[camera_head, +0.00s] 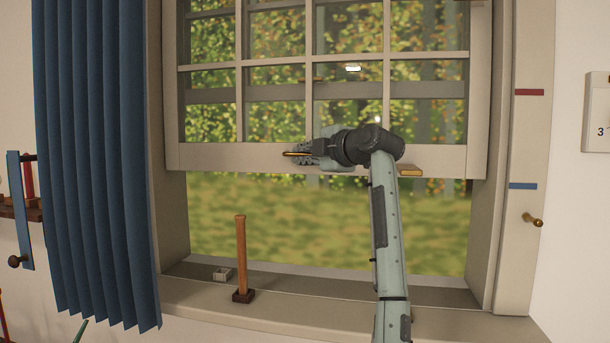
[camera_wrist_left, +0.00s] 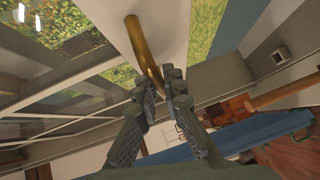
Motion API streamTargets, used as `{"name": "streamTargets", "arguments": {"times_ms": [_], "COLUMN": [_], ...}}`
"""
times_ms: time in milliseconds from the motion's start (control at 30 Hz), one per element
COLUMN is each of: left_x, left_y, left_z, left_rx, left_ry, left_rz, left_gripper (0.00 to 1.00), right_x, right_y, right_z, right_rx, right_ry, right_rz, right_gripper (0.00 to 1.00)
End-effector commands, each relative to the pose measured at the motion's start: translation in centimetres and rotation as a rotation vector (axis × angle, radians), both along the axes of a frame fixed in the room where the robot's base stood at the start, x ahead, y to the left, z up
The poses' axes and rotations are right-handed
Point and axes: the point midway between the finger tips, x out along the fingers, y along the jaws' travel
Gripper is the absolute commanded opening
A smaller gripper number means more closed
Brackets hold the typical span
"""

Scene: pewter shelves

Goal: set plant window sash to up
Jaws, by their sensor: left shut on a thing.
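The window sash (camera_head: 225,158) is a pale framed pane with several panes of glass. Its bottom rail hangs well above the sill, leaving an open gap with grass showing below. My left gripper (camera_head: 299,154) is at the bottom rail, left of its middle. In the left wrist view my left gripper (camera_wrist_left: 164,92) is shut on a curved brass handle (camera_wrist_left: 143,48), whose far end sticks out past the fingers. The fingers hide part of the handle in the head view. A second brass handle (camera_head: 410,171) shows on the rail to the right. My right gripper is not in view.
A wooden rod (camera_head: 240,255) stands upright on the sill (camera_head: 340,282), beside a small grey block (camera_head: 222,274). A blue curtain (camera_head: 92,150) hangs left. The right jamb bears a red mark (camera_head: 529,92), a blue mark (camera_head: 523,186) and a brass knob (camera_head: 532,219).

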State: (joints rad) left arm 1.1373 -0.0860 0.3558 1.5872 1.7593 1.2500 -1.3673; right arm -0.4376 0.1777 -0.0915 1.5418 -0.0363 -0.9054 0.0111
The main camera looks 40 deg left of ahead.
Motion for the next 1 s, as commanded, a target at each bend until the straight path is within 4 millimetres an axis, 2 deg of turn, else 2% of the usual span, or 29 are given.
{"name": "streamTargets", "arguments": {"times_ms": [33, 200, 600, 633, 767, 1000], "left_x": [0.03, 0.05, 0.07, 0.07, 0.07, 0.07], "left_y": [-0.04, -0.02, -0.03, -0.02, -0.01, -0.01], "left_z": [0.81, 1.67, 1.66, 1.65, 1.61, 1.59], "left_rx": [0.003, -0.001, -0.005, -0.005, -0.005, -0.005], "left_ry": [-0.004, 0.0, 0.003, 0.003, 0.003, 0.003], "left_rz": [-0.002, -0.002, -0.002, -0.002, 0.0, 0.0], "left_gripper": [0.0, 0.0, 0.0, 0.12, 0.28, 0.3], "right_x": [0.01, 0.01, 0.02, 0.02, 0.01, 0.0], "right_y": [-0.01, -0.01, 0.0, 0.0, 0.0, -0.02], "right_z": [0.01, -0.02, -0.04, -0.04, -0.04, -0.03], "right_rx": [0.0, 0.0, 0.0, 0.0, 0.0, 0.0], "right_ry": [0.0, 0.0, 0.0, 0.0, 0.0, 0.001], "right_rz": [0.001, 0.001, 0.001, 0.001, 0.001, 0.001], "right_gripper": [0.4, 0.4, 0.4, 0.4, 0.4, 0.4]}}
